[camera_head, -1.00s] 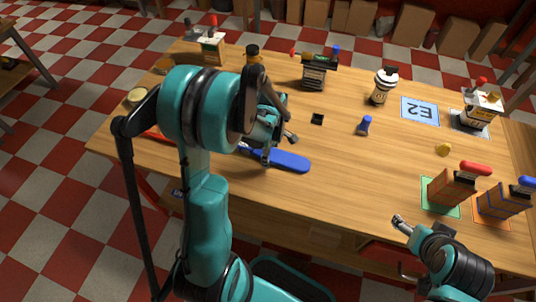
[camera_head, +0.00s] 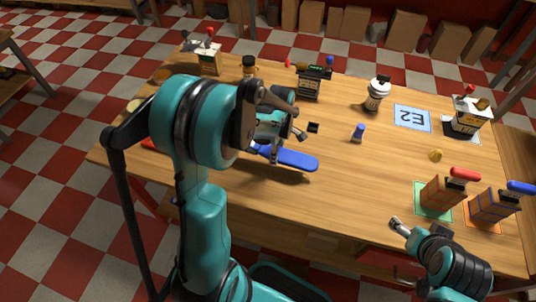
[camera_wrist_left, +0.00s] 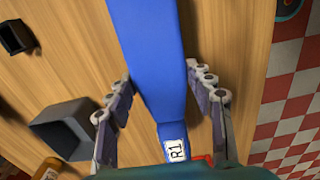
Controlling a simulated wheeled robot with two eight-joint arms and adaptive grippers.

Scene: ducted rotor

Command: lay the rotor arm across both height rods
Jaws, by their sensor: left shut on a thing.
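The rotor arm is a long blue bar (camera_head: 297,159) with a white R1 label, shown large in the left wrist view (camera_wrist_left: 155,55). My left gripper (camera_head: 272,152) is shut on it, with a finger on each side of the bar in the left wrist view (camera_wrist_left: 160,78). The bar seems close over the left-middle of the table; its exact height is unclear. My right gripper (camera_head: 397,223) is at the table's front right, away from the bar; its finger opening is too small to judge. I cannot tell for certain which things are the height rods.
Two brick-patterned blocks with red (camera_head: 464,174) and blue (camera_head: 521,188) tops stand on the right, on green and orange mats. A small blue peg (camera_head: 358,133), a black square holder (camera_head: 313,128) and a blue E2 mat (camera_head: 412,118) lie mid-table. Several stands line the back. The front middle is clear.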

